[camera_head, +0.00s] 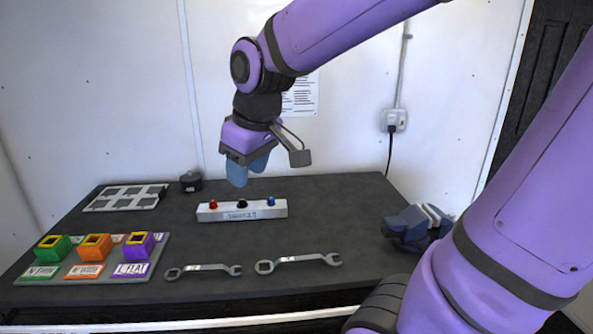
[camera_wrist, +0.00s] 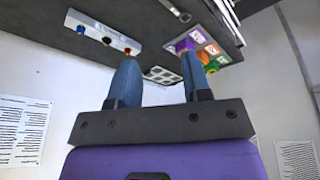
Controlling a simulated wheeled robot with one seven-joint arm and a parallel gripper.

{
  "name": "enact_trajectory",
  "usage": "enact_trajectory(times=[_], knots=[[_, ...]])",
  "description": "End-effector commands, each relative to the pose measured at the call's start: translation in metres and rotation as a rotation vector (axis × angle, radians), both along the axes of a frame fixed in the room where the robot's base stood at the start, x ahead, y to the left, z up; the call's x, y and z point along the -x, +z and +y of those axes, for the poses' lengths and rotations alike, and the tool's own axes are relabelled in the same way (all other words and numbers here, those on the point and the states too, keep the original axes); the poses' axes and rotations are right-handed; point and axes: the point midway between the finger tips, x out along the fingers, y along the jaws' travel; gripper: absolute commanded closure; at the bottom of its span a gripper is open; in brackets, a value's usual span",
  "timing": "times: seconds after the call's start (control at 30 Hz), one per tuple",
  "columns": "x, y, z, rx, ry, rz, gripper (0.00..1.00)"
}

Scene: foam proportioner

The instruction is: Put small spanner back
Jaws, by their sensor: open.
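Two grey metal spanners lie flat at the front of the dark table. Part of one spanner (camera_wrist: 174,9) shows at the top of the wrist view; I cannot tell which. My gripper (camera_head: 247,172) is open and empty, its blue fingers pointing down above the back of the table, behind the button box. The wrist view shows both fingers (camera_wrist: 160,75) apart with nothing between them.
A white box (camera_head: 242,212) with red, black and blue buttons stands mid-table. A labelled board with green (camera_head: 53,249), orange (camera_head: 96,246) and purple (camera_head: 138,245) blocks is at left. A grey framed tray (camera_head: 127,197) lies behind it. A blue vise-like object (camera_head: 412,226) sits at right.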

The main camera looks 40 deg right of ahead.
Motion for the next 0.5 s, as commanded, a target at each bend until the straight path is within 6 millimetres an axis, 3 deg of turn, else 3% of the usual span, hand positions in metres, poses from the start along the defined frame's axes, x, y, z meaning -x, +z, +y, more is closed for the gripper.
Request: enact_trajectory(times=[0.1, 0.3, 0.5], knots=[[0.035, 0.015, -0.006, -0.024, -0.088, -0.051, 0.56], [0.083, 0.025, -0.012, -0.062, -0.218, -0.113, 0.56], [0.108, 0.026, -0.014, -0.084, -0.288, -0.144, 0.56]])
